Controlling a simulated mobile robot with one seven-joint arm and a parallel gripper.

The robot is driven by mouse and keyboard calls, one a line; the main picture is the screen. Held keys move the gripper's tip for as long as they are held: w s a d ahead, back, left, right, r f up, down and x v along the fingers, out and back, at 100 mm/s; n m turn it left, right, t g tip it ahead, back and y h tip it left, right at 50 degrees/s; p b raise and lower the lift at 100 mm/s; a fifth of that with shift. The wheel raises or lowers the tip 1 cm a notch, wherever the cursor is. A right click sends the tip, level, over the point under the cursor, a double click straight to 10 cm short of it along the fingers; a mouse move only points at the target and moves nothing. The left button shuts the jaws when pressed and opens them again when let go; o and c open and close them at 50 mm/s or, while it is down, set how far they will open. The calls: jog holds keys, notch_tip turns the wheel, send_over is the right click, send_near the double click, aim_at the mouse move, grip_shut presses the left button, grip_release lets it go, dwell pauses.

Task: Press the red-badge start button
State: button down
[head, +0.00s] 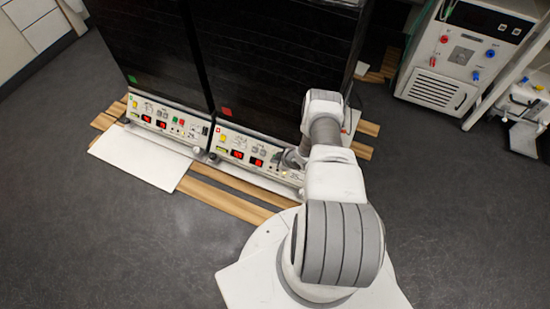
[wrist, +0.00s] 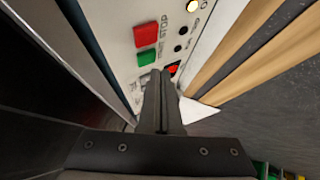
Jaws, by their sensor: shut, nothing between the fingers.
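In the head view, the right black cabinet (head: 275,70) carries a red badge (head: 225,112) above its white control panel (head: 228,151). My arm covers the right end of that panel. In the wrist view, a green button (wrist: 147,57) marked START sits beside a red button (wrist: 146,35) marked STOP. My gripper (wrist: 158,73) is shut and empty. Its fingertips appear just below the green button and beside a red-and-black switch (wrist: 172,69). I cannot tell whether the tips touch the panel.
The left cabinet (head: 150,50) has a green badge (head: 131,79) and its own panel (head: 165,121). White boards (head: 140,158) and wooden slats (head: 225,201) lie in front. A white instrument (head: 455,55) stands at the back right.

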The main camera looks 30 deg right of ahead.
jog(key=shift+w+d+f, duration=0.2)
jog(key=shift+d+f, duration=0.05)
jog(key=shift+f, duration=0.05)
